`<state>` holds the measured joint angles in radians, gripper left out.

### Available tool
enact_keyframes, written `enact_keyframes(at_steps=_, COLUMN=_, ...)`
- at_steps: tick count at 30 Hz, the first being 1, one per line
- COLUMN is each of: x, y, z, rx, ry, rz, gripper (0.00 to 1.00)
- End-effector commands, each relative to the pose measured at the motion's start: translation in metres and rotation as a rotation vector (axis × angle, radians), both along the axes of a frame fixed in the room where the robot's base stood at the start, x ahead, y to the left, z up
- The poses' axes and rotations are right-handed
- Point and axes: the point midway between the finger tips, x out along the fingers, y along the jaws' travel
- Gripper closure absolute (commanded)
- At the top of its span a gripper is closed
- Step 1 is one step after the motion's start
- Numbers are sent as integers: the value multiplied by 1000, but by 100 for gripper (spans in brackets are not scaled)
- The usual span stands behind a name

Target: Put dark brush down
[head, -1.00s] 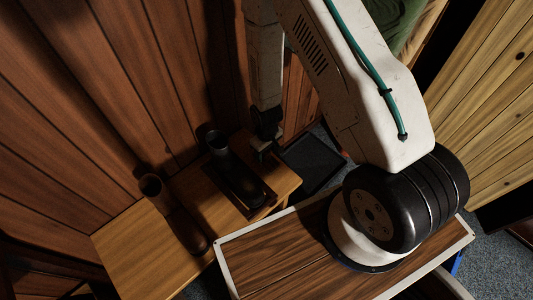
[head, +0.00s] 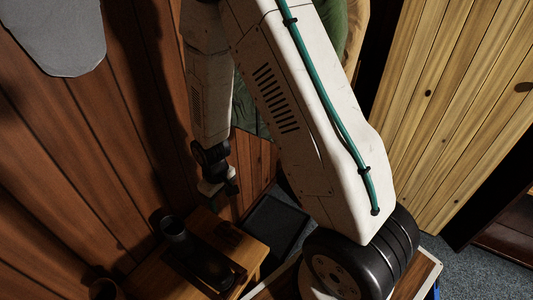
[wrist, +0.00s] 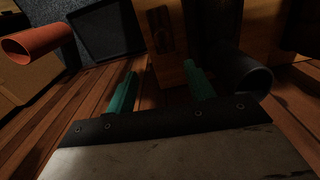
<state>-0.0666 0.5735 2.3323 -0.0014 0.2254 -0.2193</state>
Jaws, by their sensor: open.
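My gripper (head: 234,208) is open, above the back edge of a small wooden bench (head: 256,254). In the wrist view its two teal fingers (wrist: 161,88) stand apart with nothing held between them. A small dark brown block, likely the dark brush (head: 224,236), lies on the bench beside a black boot (head: 174,229). It also seems to show as a dark block (wrist: 160,28) beyond the fingers in the wrist view, apart from them. Dim light hides its bristles and exact outline.
A brown boot (head: 104,289) stands at the bench's left, cut off by the frame. A black tray (head: 272,222) lies on the carpet behind the bench. A plank-topped box (head: 430,272) is at lower right. Wood-panelled walls (head: 80,150) stand close on the left.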

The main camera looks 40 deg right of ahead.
Motion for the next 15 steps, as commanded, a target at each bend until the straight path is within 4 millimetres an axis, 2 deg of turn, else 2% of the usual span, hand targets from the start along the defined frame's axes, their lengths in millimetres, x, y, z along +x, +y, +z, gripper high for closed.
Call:
enact_keyframes(at_steps=1, x=3, y=-2, z=28, rx=1, ry=-17, rz=-14, gripper=46)
enact_keyframes(at_steps=3, x=1, y=-4, z=64, rx=2, ry=-26, rz=-33, gripper=46)
enact_keyframes(at_steps=8, x=-16, y=-9, z=140, rx=3, ry=-41, rz=-79, gripper=46)
enact_keyframes(at_steps=12, x=-42, y=-14, z=200, rx=5, ry=-56, rz=-119, gripper=46)
enact_keyframes(at_steps=15, x=-66, y=-17, z=237, rx=6, ry=-65, rz=-148, gripper=46)
